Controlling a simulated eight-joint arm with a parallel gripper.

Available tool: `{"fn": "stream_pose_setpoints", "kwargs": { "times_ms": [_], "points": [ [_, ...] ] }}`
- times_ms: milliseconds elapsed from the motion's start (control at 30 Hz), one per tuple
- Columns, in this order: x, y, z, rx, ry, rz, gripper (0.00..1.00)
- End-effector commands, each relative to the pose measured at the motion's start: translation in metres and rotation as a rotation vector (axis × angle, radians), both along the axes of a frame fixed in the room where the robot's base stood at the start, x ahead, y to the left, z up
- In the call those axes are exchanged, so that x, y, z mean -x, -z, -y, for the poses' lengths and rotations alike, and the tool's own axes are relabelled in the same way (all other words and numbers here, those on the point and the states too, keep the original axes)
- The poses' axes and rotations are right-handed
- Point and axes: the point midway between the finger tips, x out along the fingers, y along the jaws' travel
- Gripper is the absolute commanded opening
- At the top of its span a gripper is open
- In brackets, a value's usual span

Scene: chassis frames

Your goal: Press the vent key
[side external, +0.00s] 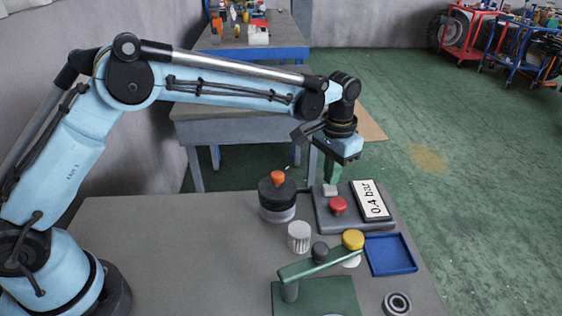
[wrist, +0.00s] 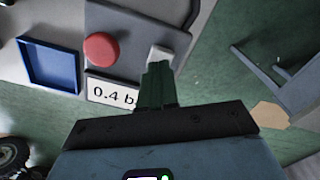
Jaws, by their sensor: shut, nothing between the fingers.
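A grey control panel (side external: 318,213) lies on the bench, with a pale square key (side external: 329,190), a red round button (side external: 338,205) and a display reading 0.4 bar (side external: 370,201). No label shows which one is the vent key. My gripper (side external: 331,181) points down just above the pale key, its green fingers shut and empty. In the wrist view the fingertips (wrist: 157,66) overlap the near edge of the pale key (wrist: 160,53); I cannot tell whether they touch. The red button (wrist: 101,49) is left of the fingers, and the display (wrist: 112,92) is partly hidden by them.
A dark cylinder with an orange knob (side external: 277,194) stands left of the panel. A white ribbed cap (side external: 299,237), a green lever stand (side external: 318,292), a yellow knob (side external: 353,240), a blue tray (side external: 389,254) and a dark ring (side external: 397,303) are nearer. The bench's left side is clear.

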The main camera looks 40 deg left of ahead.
Motion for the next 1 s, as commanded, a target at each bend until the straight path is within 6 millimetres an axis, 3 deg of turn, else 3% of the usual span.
{"fn": "stream_pose_setpoints", "kwargs": {
  "times_ms": [1000],
  "points": [
    [0.0,0.021,0.0,0.0,0.0,0.0,0.0]
  ]
}}
